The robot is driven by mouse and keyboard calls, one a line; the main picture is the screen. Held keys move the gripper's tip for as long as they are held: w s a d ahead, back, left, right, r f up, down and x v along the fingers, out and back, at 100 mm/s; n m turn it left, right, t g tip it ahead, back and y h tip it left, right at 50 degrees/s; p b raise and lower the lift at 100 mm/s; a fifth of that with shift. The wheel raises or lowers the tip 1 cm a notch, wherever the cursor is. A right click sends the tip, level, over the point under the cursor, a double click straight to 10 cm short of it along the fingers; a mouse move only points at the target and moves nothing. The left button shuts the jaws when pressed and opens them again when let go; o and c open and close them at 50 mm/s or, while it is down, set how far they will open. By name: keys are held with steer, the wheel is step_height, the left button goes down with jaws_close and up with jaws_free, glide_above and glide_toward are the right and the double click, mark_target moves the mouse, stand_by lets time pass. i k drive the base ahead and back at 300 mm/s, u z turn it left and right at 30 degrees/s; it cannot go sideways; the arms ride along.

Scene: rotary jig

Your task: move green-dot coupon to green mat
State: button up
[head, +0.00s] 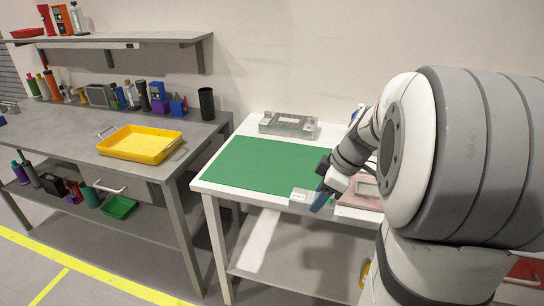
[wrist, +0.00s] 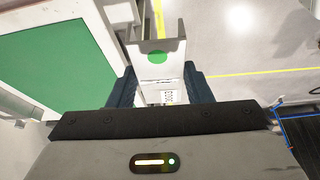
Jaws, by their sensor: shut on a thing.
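The green-dot coupon (wrist: 155,72) is a pale grey piece with a round green dot and a printed label, seen in the wrist view. My gripper (wrist: 158,88) is shut on it, with a dark blue finger on each side. In the head view my gripper (head: 320,199) is at the front edge of the white table, just right of the green mat's front right corner. The green mat (head: 255,166) lies flat and bare on the table. It also shows at the left of the wrist view (wrist: 55,68).
A grey metal fixture (head: 289,125) stands behind the mat. A pinkish fixture (head: 362,194) is right of my gripper, partly hidden by my arm. A yellow tray (head: 141,144) is on the grey bench to the left, with several bottles and boxes behind it.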

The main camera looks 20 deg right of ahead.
mark_target(271, 162)
steer(key=i, duration=1.15)
steer(key=u, duration=0.1)
